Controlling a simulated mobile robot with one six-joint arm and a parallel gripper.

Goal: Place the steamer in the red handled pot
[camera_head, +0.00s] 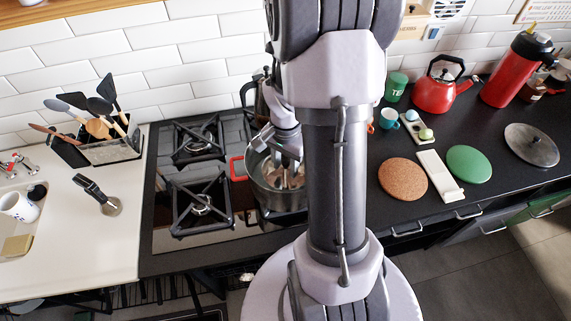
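The red handled pot (268,201) is a steel pot on the hob, partly covered by my arm. Its red handle (238,168) sticks out to the left. My gripper (287,166) points down at the pot's mouth, with its fingertips at or inside the rim. Shiny metal with brownish tones (291,181) shows inside the pot below my gripper. I cannot tell whether this is the steamer or the pot's own inner surface. No steamer is clearly seen elsewhere. The fingers are too small and covered to show whether they are open or shut.
Free burners (201,205) lie left of the pot. A dark pot or kettle (252,98) stands behind it, partly hidden. Right of my arm are a cork mat (403,177), a green disc (469,164), a red kettle (434,95) and a lid (531,146). A utensil holder (112,150) stands left.

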